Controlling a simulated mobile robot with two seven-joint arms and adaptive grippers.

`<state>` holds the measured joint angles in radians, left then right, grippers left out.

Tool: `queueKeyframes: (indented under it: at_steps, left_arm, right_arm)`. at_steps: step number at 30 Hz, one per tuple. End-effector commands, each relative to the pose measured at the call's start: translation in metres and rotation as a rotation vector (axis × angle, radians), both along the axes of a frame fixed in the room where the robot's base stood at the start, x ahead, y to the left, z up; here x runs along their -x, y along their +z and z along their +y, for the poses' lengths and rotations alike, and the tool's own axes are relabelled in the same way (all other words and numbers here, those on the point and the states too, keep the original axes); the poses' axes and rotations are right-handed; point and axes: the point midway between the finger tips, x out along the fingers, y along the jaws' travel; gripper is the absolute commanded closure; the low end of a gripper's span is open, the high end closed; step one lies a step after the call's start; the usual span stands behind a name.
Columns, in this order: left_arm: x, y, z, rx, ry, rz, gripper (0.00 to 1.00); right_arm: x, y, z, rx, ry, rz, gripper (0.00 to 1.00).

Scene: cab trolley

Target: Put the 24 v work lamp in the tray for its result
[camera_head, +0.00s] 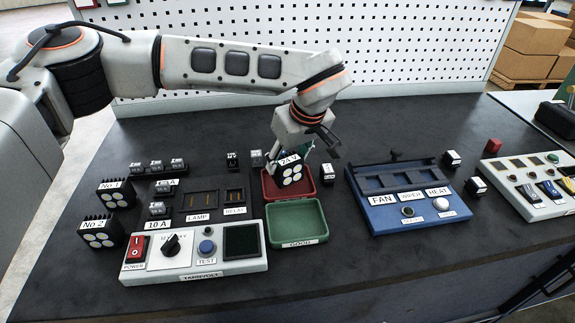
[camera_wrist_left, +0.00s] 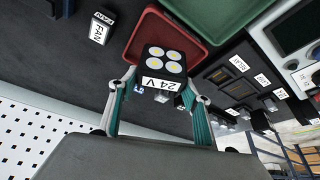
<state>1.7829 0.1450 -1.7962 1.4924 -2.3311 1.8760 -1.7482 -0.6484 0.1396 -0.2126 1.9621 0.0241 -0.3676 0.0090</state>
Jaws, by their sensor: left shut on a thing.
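The 24 V work lamp (camera_head: 291,175) is a small black block with several pale round lights and a "24 V" label. My left gripper (camera_head: 307,152) is shut on it, and in the left wrist view the lamp (camera_wrist_left: 163,62) sits between the teal fingers (camera_wrist_left: 158,90). In the head view it appears over the red tray (camera_head: 268,192); whether it touches the tray floor is unclear. The green tray (camera_head: 297,222), labelled "GOOD", adjoins the red one on the near side. Any label on the red tray is hidden. My right gripper is out of view.
A test unit (camera_head: 190,254) with switch, dial and button stands left of the green tray. Lamps No 1 (camera_head: 117,194) and No 2 (camera_head: 100,232) stand at the far left. A blue fixture (camera_head: 408,197) is to the right. Small relays stand near the red tray.

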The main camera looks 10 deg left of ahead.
Motion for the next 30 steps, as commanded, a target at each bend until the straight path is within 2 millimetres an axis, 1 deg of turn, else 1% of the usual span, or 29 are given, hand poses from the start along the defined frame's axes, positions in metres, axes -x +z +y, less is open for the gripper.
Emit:
queueKeyframes:
  at_steps: [1, 4, 11, 16, 17, 18, 27, 30]
  left_arm:
    - [0.001, -0.009, 0.000, 0.001, 0.001, 0.004, 0.88]
    - [0.000, -0.020, 0.000, 0.000, 0.000, 0.002, 0.88]
    - [0.000, -0.020, 0.000, 0.001, 0.000, -0.001, 0.88]
    - [0.000, -0.024, 0.000, 0.000, 0.000, 0.000, 0.88]
    - [0.000, -0.024, 0.000, -0.001, 0.000, 0.001, 0.44]
    - [0.000, -0.024, 0.000, -0.001, 0.000, 0.001, 0.35]
    - [0.000, -0.024, 0.000, 0.000, 0.000, 0.001, 0.35]
    - [0.000, -0.020, 0.000, 0.001, 0.000, 0.001, 0.35]
  right_arm:
    - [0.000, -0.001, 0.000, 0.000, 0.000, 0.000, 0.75]
    - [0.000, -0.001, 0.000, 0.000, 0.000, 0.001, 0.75]
    - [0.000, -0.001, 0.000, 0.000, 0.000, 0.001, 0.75]
    - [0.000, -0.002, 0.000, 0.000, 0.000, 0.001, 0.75]
    - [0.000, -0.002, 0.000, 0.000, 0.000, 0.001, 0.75]
    - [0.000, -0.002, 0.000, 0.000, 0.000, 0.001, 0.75]
    - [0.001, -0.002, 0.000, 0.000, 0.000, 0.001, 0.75]
    - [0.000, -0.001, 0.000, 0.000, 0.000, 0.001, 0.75]
